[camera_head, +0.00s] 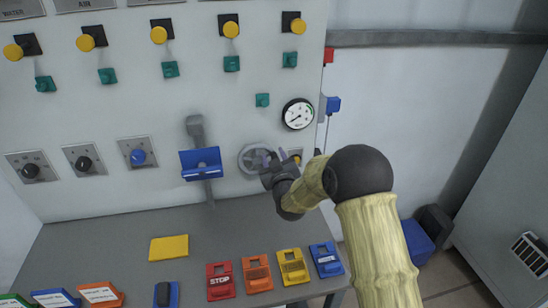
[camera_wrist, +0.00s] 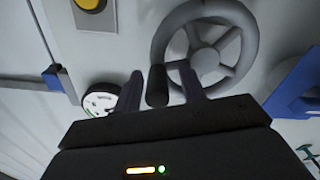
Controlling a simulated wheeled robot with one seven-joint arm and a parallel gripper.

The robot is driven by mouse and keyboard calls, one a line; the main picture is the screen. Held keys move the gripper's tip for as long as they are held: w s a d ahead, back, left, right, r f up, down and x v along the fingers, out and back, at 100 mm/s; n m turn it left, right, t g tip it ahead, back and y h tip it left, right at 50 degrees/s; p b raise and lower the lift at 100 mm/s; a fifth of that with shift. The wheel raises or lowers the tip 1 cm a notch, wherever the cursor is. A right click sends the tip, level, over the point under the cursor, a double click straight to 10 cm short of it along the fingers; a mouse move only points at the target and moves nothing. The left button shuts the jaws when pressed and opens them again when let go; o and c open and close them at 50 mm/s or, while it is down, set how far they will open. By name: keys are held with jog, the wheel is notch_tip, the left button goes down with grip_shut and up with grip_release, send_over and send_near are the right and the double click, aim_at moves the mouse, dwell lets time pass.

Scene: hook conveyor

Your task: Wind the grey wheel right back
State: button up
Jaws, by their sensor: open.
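The grey wheel (camera_head: 247,159) is mounted on the pale panel, left of and below the round gauge. In the wrist view the wheel (camera_wrist: 205,61) shows its rim, spokes and hub. A dark, short handle (camera_wrist: 157,86) stands out by the rim's lower left. My gripper (camera_head: 273,158) is in front of the wheel's right side and partly hides it. In the wrist view my gripper (camera_wrist: 160,88) is open, with one finger on each side of the handle. I cannot tell whether either finger touches it.
A white gauge (camera_head: 298,114) is up and right of the wheel. A blue holder (camera_head: 201,163) on a grey lever is to its left. A yellow button partly shows behind my gripper. Below, a grey shelf (camera_head: 110,240) carries several coloured blocks. Knobs and buttons line the panel.

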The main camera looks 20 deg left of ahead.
grip_shut()
jog(key=shift+f, duration=0.15)
jog(key=m+b, duration=0.1)
jog(key=b, duration=0.1)
jog(key=f+m+b, duration=0.1)
jog(key=b, duration=0.1)
jog(key=shift+w+d+f+m, duration=0.2)
jog(key=shift+d+f+m, duration=0.05)
jog(key=shift+m, duration=0.05)
jog(key=s+a+f+m+b, duration=0.2)
jog(key=a+f+m+b, duration=0.1)
jog(key=m+b, duration=0.9)
jog(key=s+a+f+m+b, duration=0.2)
jog(key=a+m+b, duration=0.1)
jog(key=m+b, duration=0.9)
jog(key=shift+a+f+m+b, duration=0.3)
jog(key=shift+a+f+m, duration=0.1)
jog(key=shift+m, duration=0.2)
